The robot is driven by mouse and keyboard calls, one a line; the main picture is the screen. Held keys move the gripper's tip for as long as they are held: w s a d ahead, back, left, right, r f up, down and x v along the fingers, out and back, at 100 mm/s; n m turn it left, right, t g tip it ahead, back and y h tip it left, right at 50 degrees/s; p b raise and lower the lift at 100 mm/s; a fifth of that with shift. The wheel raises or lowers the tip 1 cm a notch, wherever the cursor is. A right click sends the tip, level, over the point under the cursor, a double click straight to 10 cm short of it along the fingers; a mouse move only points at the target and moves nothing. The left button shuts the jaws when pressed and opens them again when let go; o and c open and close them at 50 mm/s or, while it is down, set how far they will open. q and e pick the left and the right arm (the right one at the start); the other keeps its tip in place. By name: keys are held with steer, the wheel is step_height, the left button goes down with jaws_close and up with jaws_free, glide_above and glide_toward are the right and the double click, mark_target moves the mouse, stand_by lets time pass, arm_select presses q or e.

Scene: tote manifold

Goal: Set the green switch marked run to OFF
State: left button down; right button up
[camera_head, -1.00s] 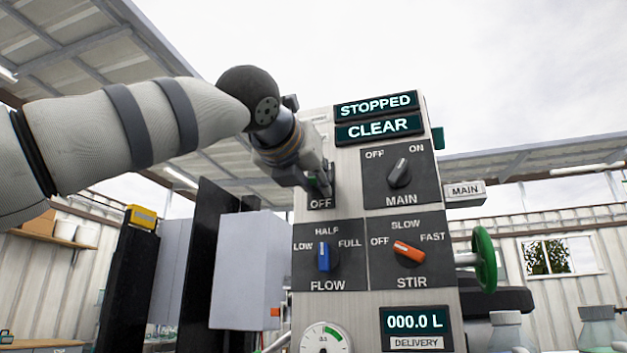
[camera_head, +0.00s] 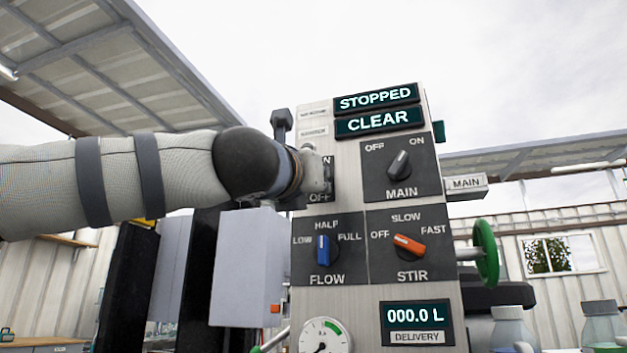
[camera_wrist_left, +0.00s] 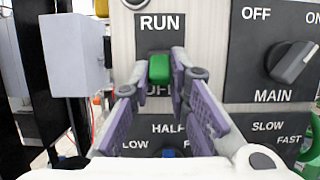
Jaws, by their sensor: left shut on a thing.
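The green switch (camera_wrist_left: 159,68) shows in the left wrist view on a dark plate, below the word RUN and just above a partly covered OFF. My left gripper (camera_wrist_left: 160,74) has its two purple-padded fingers on either side of the switch, shut on it. In the head view my left gripper (camera_head: 318,176) is against the upper left of the panel, and it hides the switch and part of its labels. The switch's exact setting is hard to tell. The top display (camera_head: 376,98) reads STOPPED. My right gripper is not in view.
The MAIN knob (camera_head: 399,164) is right of the switch plate. The blue FLOW knob (camera_head: 323,251) and orange STIR knob (camera_head: 409,244) are below. A grey box (camera_head: 246,265) stands left of the panel, and a green handwheel (camera_head: 487,250) is at its right.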

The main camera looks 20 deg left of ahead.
arm_select(q)
steer(key=c, duration=1.5)
jaws_free()
steer(key=shift+w, duration=0.1)
steer(key=v, duration=1.2)
